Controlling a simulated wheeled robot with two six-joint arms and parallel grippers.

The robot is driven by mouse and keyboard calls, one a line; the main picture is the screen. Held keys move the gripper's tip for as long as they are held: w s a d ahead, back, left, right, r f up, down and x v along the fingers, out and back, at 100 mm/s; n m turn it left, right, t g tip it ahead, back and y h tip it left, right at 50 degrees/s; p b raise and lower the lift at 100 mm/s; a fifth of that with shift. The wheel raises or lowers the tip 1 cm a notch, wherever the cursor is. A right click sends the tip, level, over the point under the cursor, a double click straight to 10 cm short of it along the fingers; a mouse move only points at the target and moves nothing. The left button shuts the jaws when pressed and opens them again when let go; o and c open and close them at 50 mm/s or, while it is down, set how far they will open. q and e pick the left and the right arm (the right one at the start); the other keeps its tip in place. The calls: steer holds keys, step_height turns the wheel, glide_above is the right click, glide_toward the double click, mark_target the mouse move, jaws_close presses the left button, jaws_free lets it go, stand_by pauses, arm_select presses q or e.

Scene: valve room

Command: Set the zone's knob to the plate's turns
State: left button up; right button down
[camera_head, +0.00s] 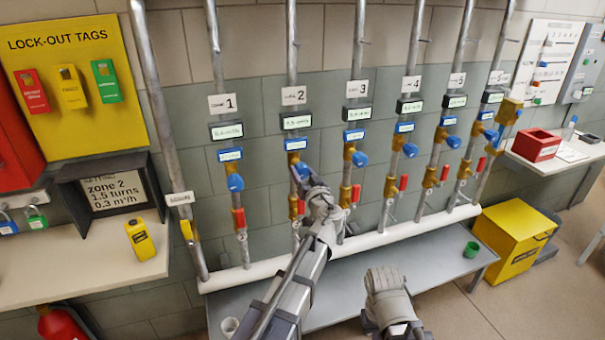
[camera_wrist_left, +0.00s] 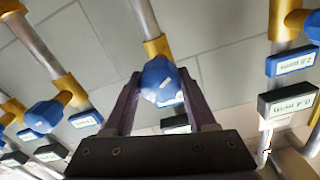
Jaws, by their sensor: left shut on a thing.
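The plate (camera_head: 115,193) on the left reads "zone 2, 1.5 turns, 0.3 m³/h". The blue zone 2 knob (camera_head: 300,170) sits on the second pipe, below its display (camera_head: 296,120), whose digits are too small to read. My left gripper (camera_head: 304,178) is at this knob and partly covers it. In the left wrist view, the blue knob (camera_wrist_left: 160,80) sits between the two fingers, which are shut on it. My right gripper (camera_head: 386,283) hangs low at the front, away from the pipes; its fingers do not show clearly.
Neighbouring pipes carry similar blue knobs, such as zone 1 (camera_head: 235,183) and zone 3 (camera_head: 360,158), close on both sides. A white horizontal pipe (camera_head: 370,241) and grey bench (camera_head: 430,260) lie below. A yellow box (camera_head: 513,238) stands right.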

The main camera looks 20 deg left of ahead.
arm_select(q)
steer(key=c, duration=0.7)
steer(key=shift+m, duration=0.3)
steer(key=m, duration=0.5)
steer(key=shift+d, duration=0.1)
steer(key=m, duration=0.6)
stand_by(0.4)
steer(key=o, duration=1.4)
steer(key=shift+c, duration=0.2)
